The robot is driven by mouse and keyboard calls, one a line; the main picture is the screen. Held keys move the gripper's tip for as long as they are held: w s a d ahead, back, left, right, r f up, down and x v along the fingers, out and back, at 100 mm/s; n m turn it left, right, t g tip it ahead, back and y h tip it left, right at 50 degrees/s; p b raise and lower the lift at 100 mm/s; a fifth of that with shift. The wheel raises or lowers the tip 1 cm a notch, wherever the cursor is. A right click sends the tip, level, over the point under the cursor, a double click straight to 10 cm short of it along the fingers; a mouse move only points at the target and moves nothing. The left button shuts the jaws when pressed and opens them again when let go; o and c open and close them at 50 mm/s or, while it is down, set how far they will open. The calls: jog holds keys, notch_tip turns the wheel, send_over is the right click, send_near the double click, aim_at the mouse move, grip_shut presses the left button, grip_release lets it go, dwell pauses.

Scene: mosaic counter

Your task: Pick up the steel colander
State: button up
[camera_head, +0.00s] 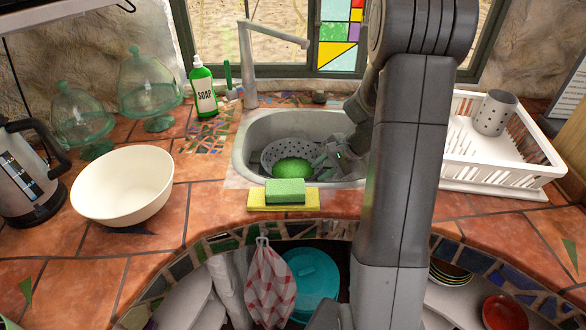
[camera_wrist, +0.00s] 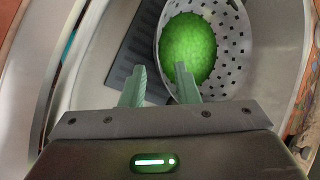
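The steel colander (camera_head: 271,154) sits in the sink basin, with perforated grey walls and a round green thing (camera_head: 292,169) inside it. In the wrist view the colander (camera_wrist: 236,75) lies ahead of the fingers at upper right, and the green textured thing (camera_wrist: 188,48) fills much of its visible inside. My gripper (camera_wrist: 158,85) is open, its two pale green fingertips apart with nothing held between them. The right fingertip appears close to or over the colander's near rim; I cannot tell whether they touch. In the head view my gripper (camera_head: 335,155) is at the colander's right side, partly hidden by my arm.
A green sponge (camera_head: 286,190) on a yellow cloth lies at the sink's front edge. A white bowl (camera_head: 122,186) stands left; a white dish rack (camera_head: 470,165) with a perforated cup (camera_head: 494,112) stands right.

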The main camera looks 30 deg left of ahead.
jog(key=x, duration=0.8)
jog(key=shift+f+p, duration=0.1)
jog(key=shift+p, duration=0.25)
grip_shut()
